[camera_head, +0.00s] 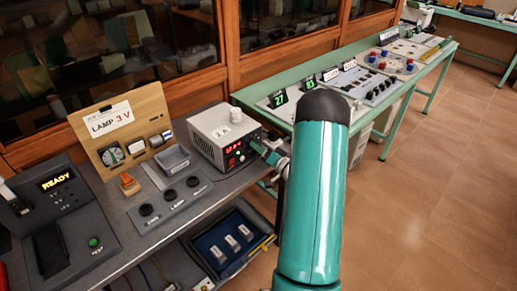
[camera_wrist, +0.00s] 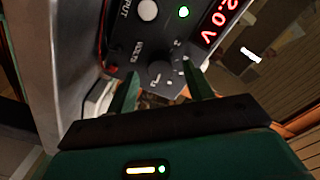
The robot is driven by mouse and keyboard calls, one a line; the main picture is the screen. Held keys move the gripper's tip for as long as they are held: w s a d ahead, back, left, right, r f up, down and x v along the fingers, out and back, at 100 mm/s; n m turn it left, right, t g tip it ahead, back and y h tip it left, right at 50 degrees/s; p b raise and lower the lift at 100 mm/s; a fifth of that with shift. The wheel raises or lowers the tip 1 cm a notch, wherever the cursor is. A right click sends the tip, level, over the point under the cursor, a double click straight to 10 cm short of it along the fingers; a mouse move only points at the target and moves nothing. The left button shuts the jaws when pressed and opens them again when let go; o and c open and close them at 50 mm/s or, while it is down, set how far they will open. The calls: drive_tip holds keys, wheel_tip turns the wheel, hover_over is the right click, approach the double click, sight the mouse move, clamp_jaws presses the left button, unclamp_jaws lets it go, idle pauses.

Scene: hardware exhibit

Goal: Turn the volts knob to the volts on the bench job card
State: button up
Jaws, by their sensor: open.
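The power supply (camera_head: 208,132) is a pale box with a dark front on the grey bench. Its volts knob (camera_wrist: 163,77) is dark, with a white mark, beside the word VOLTS. The red display (camera_wrist: 216,20) shows 2.0 V, partly cut off at the picture edge. The bench job card (camera_head: 108,120) on a wooden board reads LAMP 3 V. My gripper (camera_wrist: 160,75) is open, its two fingers on either side of the knob in the picture; contact cannot be told. In the head view my gripper (camera_head: 269,152) is at the supply's front, partly hidden.
A green lamp (camera_wrist: 184,12) glows on the supply's panel. A grey tray (camera_head: 172,158) and a panel with round dark knobs (camera_head: 170,195) stand left of the supply. A green-framed table (camera_head: 440,50) with instruments stands behind. Open floor (camera_head: 450,180) lies to the right.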

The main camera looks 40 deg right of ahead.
drive_tip(key=shift+w, duration=0.65)
drive_tip(key=shift+c, duration=0.2)
drive_tip(key=c, duration=0.9)
drive_tip(key=shift+c, duration=0.2)
